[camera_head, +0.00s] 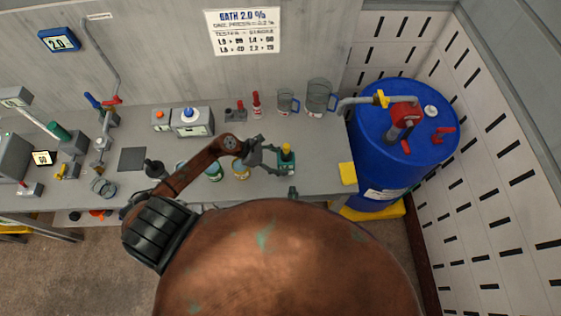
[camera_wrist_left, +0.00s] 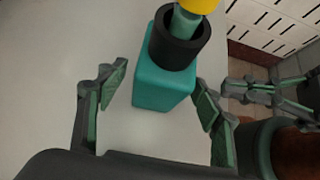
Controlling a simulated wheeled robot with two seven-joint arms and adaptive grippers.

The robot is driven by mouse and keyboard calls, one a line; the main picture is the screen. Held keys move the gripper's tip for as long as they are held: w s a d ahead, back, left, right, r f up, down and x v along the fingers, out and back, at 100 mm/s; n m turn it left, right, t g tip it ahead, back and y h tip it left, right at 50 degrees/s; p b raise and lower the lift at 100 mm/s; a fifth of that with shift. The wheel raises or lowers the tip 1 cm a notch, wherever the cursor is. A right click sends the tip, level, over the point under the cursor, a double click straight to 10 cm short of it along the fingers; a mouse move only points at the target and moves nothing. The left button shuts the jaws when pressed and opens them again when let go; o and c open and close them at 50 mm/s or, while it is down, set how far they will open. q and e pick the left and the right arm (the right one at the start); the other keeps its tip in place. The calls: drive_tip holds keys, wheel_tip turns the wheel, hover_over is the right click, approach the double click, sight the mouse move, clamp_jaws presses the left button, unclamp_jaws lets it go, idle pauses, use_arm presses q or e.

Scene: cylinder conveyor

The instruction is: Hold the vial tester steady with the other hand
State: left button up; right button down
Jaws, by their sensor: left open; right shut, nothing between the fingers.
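The vial tester is a teal block (camera_head: 287,168) with a dark round collar, standing upright on the bench right of centre. A vial with a yellow cap (camera_head: 286,147) sits in the collar; it also shows at the top of the left wrist view (camera_wrist_left: 186,22). My left gripper (camera_head: 271,154) is open, with its fingers pointing at the tester from the left. In the left wrist view the teal block (camera_wrist_left: 163,88) lies ahead, between the lines of the two fingers, with visible gaps. My right gripper (camera_head: 292,191) is shut and empty near the bench's front edge, just below the tester.
Several bottles stand left of the tester, including a yellowish jar (camera_head: 240,170) and a green-topped one (camera_head: 214,172) by my left arm. Clear jugs (camera_head: 319,97) stand behind.

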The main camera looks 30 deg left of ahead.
use_arm(q)
drive_tip(key=v, duration=1.2)
drive_tip(key=shift+a, duration=0.15)
